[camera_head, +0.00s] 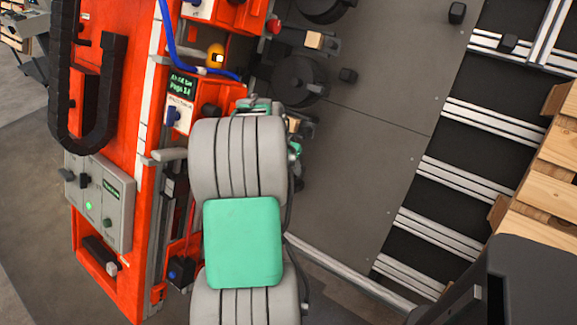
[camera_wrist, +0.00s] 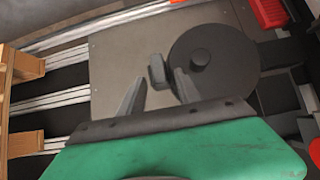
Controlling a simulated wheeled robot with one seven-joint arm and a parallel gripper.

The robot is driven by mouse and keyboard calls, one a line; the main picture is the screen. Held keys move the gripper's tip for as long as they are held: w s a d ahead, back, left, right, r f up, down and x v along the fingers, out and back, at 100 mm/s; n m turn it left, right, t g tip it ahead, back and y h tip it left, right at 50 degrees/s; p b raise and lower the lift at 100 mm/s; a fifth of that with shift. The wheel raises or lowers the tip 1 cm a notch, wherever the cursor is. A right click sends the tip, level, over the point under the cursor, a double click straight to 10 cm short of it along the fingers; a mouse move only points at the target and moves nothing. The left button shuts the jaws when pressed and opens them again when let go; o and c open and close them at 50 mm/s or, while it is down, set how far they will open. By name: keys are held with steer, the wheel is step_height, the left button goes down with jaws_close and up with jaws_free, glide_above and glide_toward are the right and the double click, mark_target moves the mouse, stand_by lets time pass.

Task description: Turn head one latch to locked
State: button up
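My gripper (camera_wrist: 159,80) is open in the wrist view, its two dark fingers spread with nothing held between them. A small dark block (camera_wrist: 157,70) shows beyond the gap; I cannot tell whether it touches a finger. In the head view my grey and green arm covers the middle and hides the fingers. A small blue lever on a white plate (camera_head: 178,113) sits on the orange unit left of my arm. A similar blue lever on a white plate (camera_head: 199,8) is at the top. I cannot tell which is the head one latch, nor its position.
The orange gantry frame (camera_head: 118,165) stands left, with a grey control box (camera_head: 115,207) and a black cable chain (camera_head: 60,110). Dark round discs (camera_head: 299,80) lie right of the orange units. A grey plate (camera_head: 385,85), metal rails (camera_head: 440,172) and wooden pallet boards (camera_head: 550,150) lie right.

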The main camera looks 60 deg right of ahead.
steer(key=shift+c, duration=0.3)
jaws_close()
